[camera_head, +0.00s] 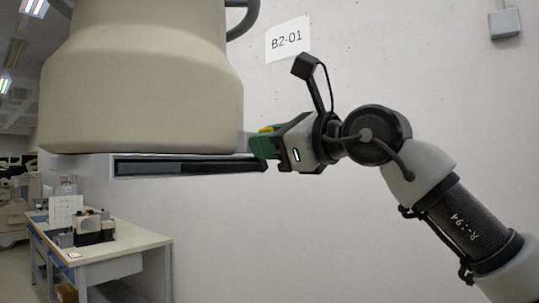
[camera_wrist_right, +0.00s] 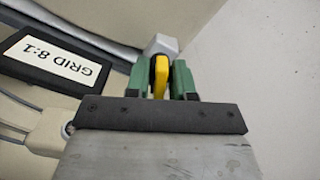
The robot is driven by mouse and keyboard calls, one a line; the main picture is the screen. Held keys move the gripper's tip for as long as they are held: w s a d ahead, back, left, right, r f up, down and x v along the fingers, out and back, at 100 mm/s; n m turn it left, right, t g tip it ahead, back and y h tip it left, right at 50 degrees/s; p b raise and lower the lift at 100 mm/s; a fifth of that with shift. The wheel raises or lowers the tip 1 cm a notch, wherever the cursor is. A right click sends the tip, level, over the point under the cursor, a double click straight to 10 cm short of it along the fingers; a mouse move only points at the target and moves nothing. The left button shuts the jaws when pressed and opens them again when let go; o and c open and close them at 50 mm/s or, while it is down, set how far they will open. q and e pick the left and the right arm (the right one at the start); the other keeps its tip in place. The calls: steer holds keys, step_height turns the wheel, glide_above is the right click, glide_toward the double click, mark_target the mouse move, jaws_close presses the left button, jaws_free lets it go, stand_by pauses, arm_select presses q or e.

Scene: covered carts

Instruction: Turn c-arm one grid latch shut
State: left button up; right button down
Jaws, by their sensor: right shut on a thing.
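The c-arm's large beige housing (camera_head: 145,95) fills the upper left of the head view, with a flat grey and black plate (camera_head: 190,166) under it. My right gripper (camera_head: 263,146) is at the plate's right end. In the right wrist view, the green fingers of my right gripper (camera_wrist_right: 163,80) are shut on a yellow latch (camera_wrist_right: 160,76), one finger on each side. A light grey block (camera_wrist_right: 160,45) sits just beyond the latch. A dark label plate reading "GRID 8:1" (camera_wrist_right: 55,62) lies to the left, upside down. My left gripper is not in view.
A white wall with a "B2-01" sign (camera_head: 288,40) stands behind the arm. A workbench (camera_head: 110,250) with equipment (camera_head: 92,228) is at the lower left. The space below the plate's right end looks clear.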

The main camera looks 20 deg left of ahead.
steer(key=m+b, duration=0.2)
steer(key=m, duration=0.3)
steer(key=shift+f, duration=0.1)
steer(key=shift+m, duration=0.3)
stand_by(0.4)
steer(key=c, duration=1.2)
jaws_free()
steer(key=shift+b, duration=0.3)
